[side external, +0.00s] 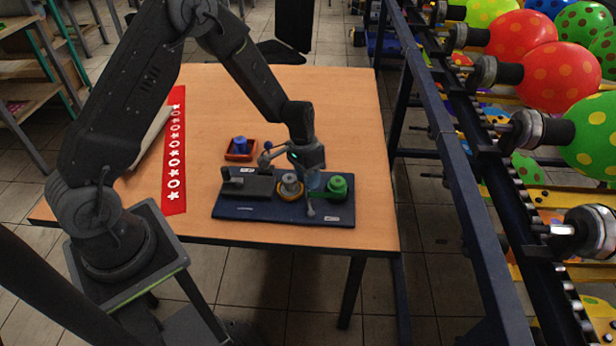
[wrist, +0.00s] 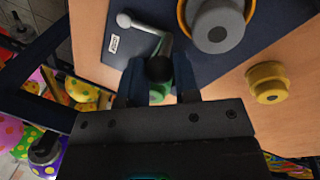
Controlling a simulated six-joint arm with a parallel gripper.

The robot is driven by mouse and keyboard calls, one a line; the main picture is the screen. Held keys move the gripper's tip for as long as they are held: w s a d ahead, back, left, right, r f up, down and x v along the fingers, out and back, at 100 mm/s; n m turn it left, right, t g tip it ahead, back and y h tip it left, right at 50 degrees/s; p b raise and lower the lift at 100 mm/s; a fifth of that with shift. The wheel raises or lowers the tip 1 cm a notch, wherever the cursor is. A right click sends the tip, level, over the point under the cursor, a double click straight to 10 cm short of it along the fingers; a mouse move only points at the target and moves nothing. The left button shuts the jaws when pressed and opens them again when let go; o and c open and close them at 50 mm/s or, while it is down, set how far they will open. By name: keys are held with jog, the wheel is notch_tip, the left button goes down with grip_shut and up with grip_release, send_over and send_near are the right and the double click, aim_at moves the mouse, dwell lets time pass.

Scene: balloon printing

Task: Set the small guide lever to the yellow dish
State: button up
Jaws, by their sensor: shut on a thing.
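The small guide lever (side external: 310,208) stands on a navy board, between a yellow dish (side external: 290,198) and a green piece (side external: 338,187). In the wrist view the lever has a pale ball end (wrist: 124,20), a thin arm and a dark knob (wrist: 160,68). My gripper (wrist: 158,82) is shut on the dark knob; it also shows in the side view (side external: 309,180). The yellow dish (wrist: 183,22) lies around the base of a grey cylinder (wrist: 220,25), apart from the knob. The green piece (wrist: 160,90) is partly hidden behind the knob and fingers.
The navy board (side external: 238,211) carries a black block (side external: 247,186). A blue cylinder (side external: 240,143) sits in an orange-red tray (side external: 236,157) behind it. A yellow cylinder (wrist: 267,82) stands beyond the board. A dark rack with balloons (side external: 560,75) stands right of the table.

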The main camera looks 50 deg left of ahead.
jog(key=n, duration=0.1)
jog(key=s+n, duration=0.1)
jog(key=shift+s+a+n, duration=0.1)
jog(key=shift+a+n, duration=0.2)
jog(key=shift+n, duration=0.1)
jog(key=o, duration=0.6)
jog(key=shift+o, duration=0.2)
